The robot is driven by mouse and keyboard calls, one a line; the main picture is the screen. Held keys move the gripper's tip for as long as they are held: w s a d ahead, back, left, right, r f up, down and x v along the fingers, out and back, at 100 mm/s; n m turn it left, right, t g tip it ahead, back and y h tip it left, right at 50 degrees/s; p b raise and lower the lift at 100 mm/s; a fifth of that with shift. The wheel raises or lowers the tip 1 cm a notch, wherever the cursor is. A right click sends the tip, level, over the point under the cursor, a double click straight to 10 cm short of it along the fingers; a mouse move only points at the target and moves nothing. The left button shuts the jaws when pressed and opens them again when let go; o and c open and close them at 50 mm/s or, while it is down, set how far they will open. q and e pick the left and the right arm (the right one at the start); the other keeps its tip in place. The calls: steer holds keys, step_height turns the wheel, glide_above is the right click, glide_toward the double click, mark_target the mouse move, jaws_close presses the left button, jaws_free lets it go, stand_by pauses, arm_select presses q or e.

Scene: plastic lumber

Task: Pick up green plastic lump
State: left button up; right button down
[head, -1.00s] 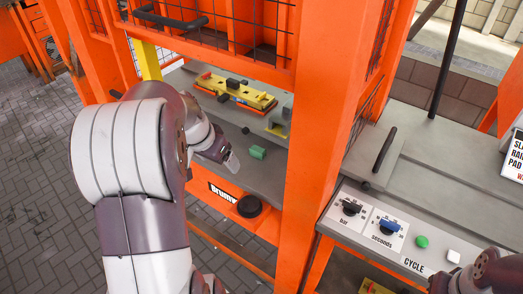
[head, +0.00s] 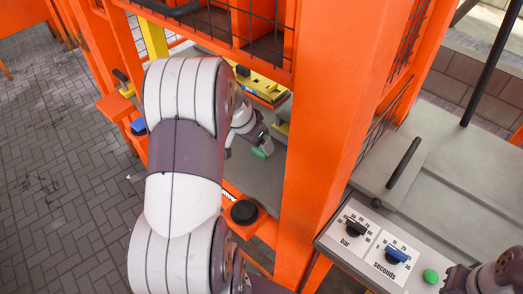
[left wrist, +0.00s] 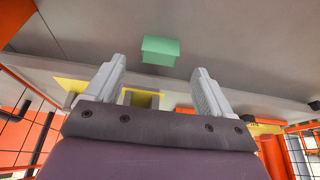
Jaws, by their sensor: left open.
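The green plastic lump (left wrist: 160,50) is a small block resting on the grey work surface. In the left wrist view it lies just beyond the fingertips, roughly centred between them. My left gripper (left wrist: 158,72) is open with nothing between its fingers. In the head view the left gripper (head: 262,142) is close to the green lump (head: 262,149), and the arm partly hides that area. Only a bit of my right arm shows at the lower right; its gripper is out of view.
The orange machine frame (head: 335,120) and its wire mesh stand close around the work surface (head: 262,185). A yellow mould (head: 262,85) lies at the back. A control panel (head: 375,245) with knobs is at the right. A black round knob (head: 244,212) sits on the front orange ledge.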

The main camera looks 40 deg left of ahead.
mark_target(260, 149)
arm_select(q)
steer(key=x, duration=0.5)
steer(key=shift+s+d+r, duration=0.1)
steer(key=shift+s, duration=0.05)
steer(key=c, duration=1.1)
steer(key=shift+r, duration=0.1)
